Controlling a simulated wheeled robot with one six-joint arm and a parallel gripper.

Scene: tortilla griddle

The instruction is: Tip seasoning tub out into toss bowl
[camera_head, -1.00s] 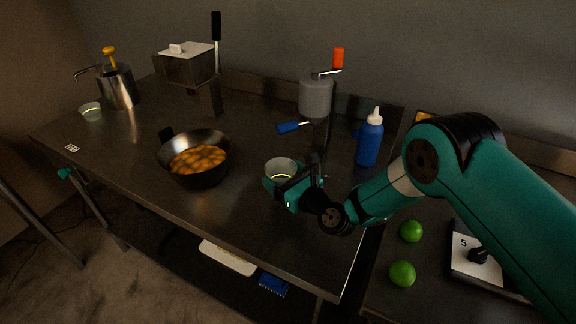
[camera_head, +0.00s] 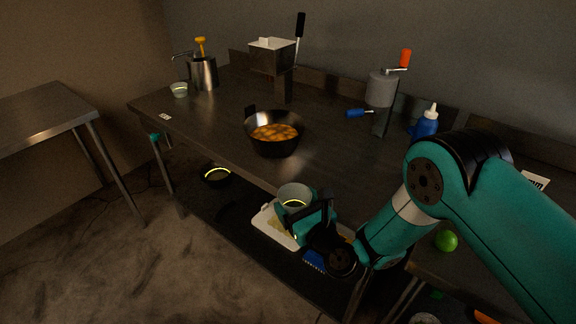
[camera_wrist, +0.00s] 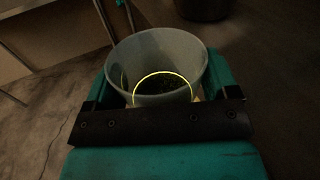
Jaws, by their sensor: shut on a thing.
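The seasoning tub (camera_head: 293,193) is a small pale, translucent cup with a yellow ring and dark contents at its bottom. My gripper (camera_head: 306,212) is shut on it and holds it roughly upright in front of the table's front edge. In the wrist view the tub (camera_wrist: 155,50) stands between my teal fingers (camera_wrist: 160,95), its open mouth showing dark grains inside. A black bowl (camera_head: 273,147) with orange chunks, likely the toss bowl, sits on the table, behind and left of the tub. The tub is apart from it.
A blue bottle (camera_head: 425,124), a hand-cranked grey container (camera_head: 382,90) and a blue-handled tool (camera_head: 356,113) stand behind. A steel pump pot (camera_head: 203,72) and another small tub (camera_head: 180,90) are far left. A white board (camera_head: 272,228) lies below the tabletop. A lime (camera_head: 446,240) is at right.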

